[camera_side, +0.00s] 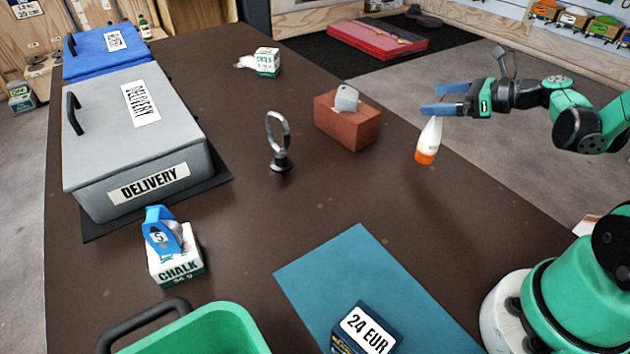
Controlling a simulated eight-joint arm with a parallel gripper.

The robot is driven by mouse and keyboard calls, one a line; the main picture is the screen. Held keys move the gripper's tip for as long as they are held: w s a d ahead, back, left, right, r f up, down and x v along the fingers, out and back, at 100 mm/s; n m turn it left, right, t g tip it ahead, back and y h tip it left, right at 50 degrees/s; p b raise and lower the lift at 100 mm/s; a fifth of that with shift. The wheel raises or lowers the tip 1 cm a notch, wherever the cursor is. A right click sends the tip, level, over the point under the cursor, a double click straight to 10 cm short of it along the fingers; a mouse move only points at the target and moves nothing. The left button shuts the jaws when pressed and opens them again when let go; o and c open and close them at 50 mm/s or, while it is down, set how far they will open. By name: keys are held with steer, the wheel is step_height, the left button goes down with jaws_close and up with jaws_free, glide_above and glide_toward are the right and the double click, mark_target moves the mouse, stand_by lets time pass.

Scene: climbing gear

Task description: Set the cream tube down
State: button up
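The cream tube (429,138) is white with an orange cap. It is upright, cap down, over the right part of the dark table, and its cap looks to be at the table top. My gripper (443,98) is right above it, reaching in from the right. Its two blue fingers are apart, with a gap visible between them. The nearer finger hides the tube's top end, so I cannot see whether the fingers touch it.
A brick (347,124) with a grey block (347,98) on it stands left of the tube. A metal ring on a stand (279,141), a grey delivery box (133,140), a chalk box (176,266) and a teal mat (345,270) are farther off. The table around the tube is clear.

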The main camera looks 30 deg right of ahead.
steer(key=shift+r, duration=0.15)
steer(key=v, duration=0.7)
steer(key=a+n+g+h, duration=0.2)
steer(key=a+n, duration=0.6)
steer(key=n, duration=0.7)
steer(key=a+n+g+h, duration=0.3)
steer(key=a+n, duration=0.6)
steer(key=n, duration=0.7)
steer(key=shift+n, duration=0.3)
